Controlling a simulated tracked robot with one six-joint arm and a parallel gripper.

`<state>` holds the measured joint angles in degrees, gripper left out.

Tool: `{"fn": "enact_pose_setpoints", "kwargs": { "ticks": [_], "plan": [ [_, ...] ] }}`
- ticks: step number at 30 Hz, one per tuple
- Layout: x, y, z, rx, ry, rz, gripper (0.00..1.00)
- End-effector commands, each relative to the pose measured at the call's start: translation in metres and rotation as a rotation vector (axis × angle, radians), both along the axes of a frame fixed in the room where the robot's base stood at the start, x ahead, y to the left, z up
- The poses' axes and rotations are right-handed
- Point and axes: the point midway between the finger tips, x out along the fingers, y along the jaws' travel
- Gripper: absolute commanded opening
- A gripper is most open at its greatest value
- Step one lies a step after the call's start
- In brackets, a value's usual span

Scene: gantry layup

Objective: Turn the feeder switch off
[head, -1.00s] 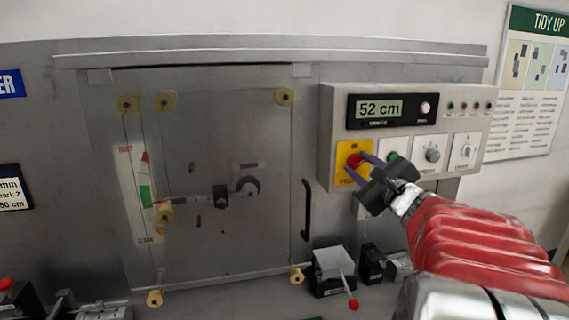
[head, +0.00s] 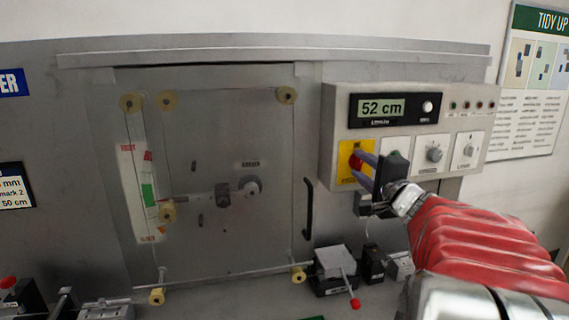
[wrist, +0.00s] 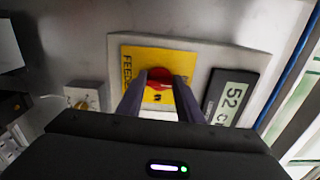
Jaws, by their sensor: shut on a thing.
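The feeder switch is a red knob (head: 355,161) on a yellow plate (head: 345,176) at the left of the grey control box. In the wrist view the red knob (wrist: 160,74) sits on the yellow plate (wrist: 132,57), with lettering starting "FEED" along its edge. My gripper (head: 364,167) reaches in from the right, its two fingers on either side of the knob. In the wrist view my gripper (wrist: 160,88) is shut on the knob, and the fingers hide part of the plate's lettering.
The control box (head: 334,120) has a display (head: 382,108) reading 52 cm. A grey dial (head: 434,153) and a switch (head: 468,151) are to the right of my gripper. A black door handle (head: 308,208) is at left. A block with a red-tipped lever (head: 335,263) stands below.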

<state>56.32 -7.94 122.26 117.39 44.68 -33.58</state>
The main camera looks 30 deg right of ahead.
Motion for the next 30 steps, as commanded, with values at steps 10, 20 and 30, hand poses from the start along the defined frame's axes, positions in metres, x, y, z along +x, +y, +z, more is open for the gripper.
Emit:
{"fn": "enact_pose_setpoints", "kwargs": {
  "ticks": [10,20,30],
  "plan": [
    [0.0008,0.0026,-0.0053,-0.054,0.025,0.007,0.10],
    [0.0008,0.0026,-0.0059,-0.053,0.027,0.007,0.36],
    [0.0002,0.0009,-0.0029,-0.054,0.021,0.003,0.52]
  ]
}}
